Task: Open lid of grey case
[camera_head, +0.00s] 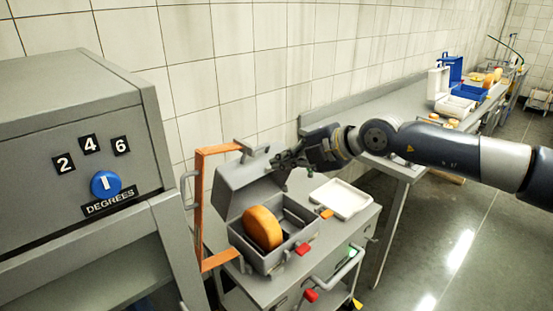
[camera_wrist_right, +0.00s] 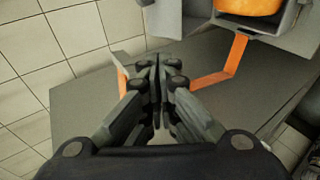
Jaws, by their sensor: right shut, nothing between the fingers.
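The grey case (camera_head: 268,262) stands on a grey cart, with its lid (camera_head: 235,188) raised and tilted back. An orange cheese wheel (camera_head: 262,228) stands inside the case and leans in the opening. Part of the wheel (camera_wrist_right: 250,5) and the case also show at the top of the right wrist view. My right gripper (camera_head: 281,161) is at the upper right edge of the raised lid, shut and empty; whether it touches the lid I cannot tell. Its closed fingers (camera_wrist_right: 157,80) fill the middle of the right wrist view. My left gripper is not in view.
An orange bracket (camera_head: 203,200) stands left of the case. A white tray (camera_head: 342,198) lies on the cart to the right. A grey machine (camera_head: 60,130) with a blue knob (camera_head: 105,184) stands at the left. A long bench (camera_head: 400,110) holds blue and white cases farther back.

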